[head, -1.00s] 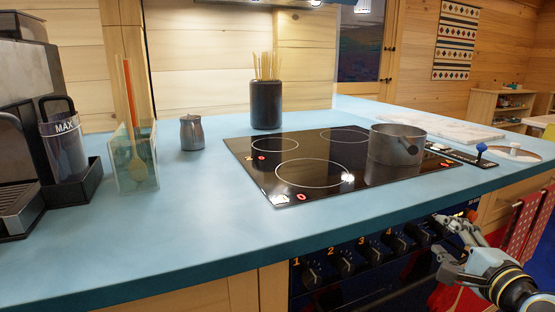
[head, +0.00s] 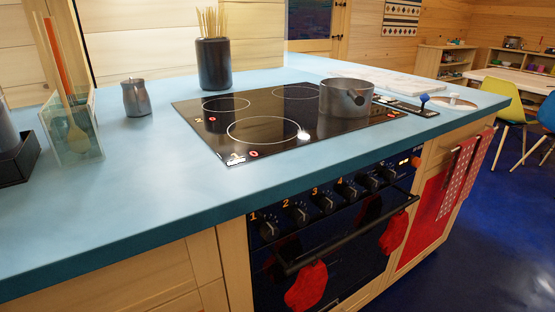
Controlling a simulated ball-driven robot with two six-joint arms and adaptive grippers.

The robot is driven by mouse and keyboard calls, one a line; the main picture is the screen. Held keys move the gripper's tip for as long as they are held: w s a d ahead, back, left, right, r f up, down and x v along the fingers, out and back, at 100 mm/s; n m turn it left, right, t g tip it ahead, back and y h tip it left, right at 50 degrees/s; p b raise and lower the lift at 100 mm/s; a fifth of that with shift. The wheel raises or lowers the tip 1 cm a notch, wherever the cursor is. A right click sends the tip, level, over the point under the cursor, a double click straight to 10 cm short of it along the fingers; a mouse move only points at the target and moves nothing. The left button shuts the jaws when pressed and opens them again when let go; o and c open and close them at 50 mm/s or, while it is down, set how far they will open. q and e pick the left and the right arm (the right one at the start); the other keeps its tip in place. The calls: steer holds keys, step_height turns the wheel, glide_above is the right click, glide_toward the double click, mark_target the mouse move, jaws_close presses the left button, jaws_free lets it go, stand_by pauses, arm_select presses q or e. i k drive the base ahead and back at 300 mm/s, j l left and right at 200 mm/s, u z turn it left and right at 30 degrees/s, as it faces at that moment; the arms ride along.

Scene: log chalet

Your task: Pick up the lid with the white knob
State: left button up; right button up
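A flat round lid-like disc (head: 459,104) lies at the right end of the blue counter, in the head view. A small pale bump stands on it, too small to tell for sure whether it is a white knob. Just left of it a blue ball-shaped knob (head: 424,98) stands up on a short stem. A steel pot (head: 346,98) sits at the right of the black cooktop (head: 205,133); I cannot see a lid on it. Neither of my grippers is in view.
The blue counter (head: 135,190) has free room at its front left. A dark utensil pot (head: 214,64), a small metal jug (head: 136,97) and a clear holder (head: 75,130) stand on it. The oven handle (head: 345,236) sticks out below. Chairs (head: 507,100) stand at right; the floor is open.

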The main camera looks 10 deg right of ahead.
mark_target(453, 103)
steer(key=z, duration=1.35)
steer(key=u, duration=0.35)
steer(key=i+l+u, duration=0.15)
steer(key=u, duration=0.35)
steer(key=i+l+u, duration=0.1)
steer(key=l+u, duration=0.2)
steer(key=u, duration=0.2)
steer(key=l+u, duration=0.25)
steer(key=u, duration=0.2)
steer(key=i+l, duration=0.05)
